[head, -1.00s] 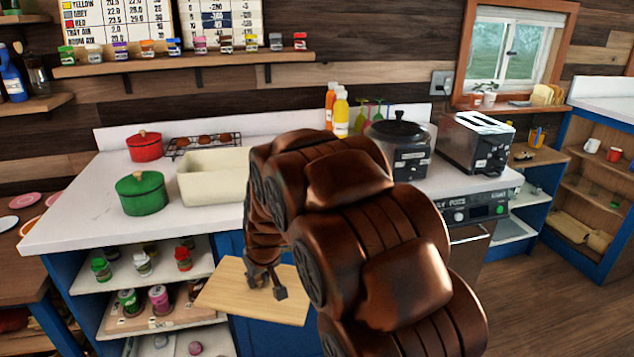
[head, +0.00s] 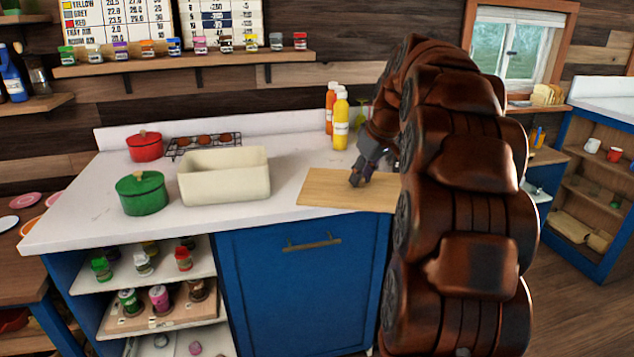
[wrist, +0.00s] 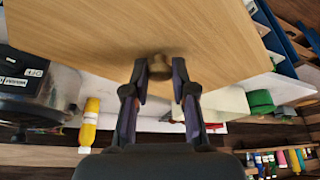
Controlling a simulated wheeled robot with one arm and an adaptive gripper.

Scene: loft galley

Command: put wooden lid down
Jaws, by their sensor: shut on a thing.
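The wooden lid (head: 322,190) is a flat, light tan board with a small round knob. In the head view it appears level over the front right part of the white counter, right of the cream bin. I cannot tell whether it touches the counter. My gripper (head: 358,182) is above the lid, its fingers shut on the knob. In the wrist view the knob (wrist: 160,67) sits between the two fingertips of my gripper (wrist: 159,72), and the lid (wrist: 110,30) fills the top. My arm hides the lid's right end in the head view.
The open cream bin (head: 225,182) stands left of the lid, with a green pot (head: 141,193) and red pot (head: 145,147) further left. A yellow bottle (head: 341,125) stands behind the lid. The black-lidded cooker (wrist: 38,85) shows in the wrist view. The counter (head: 85,205) is clear at front left.

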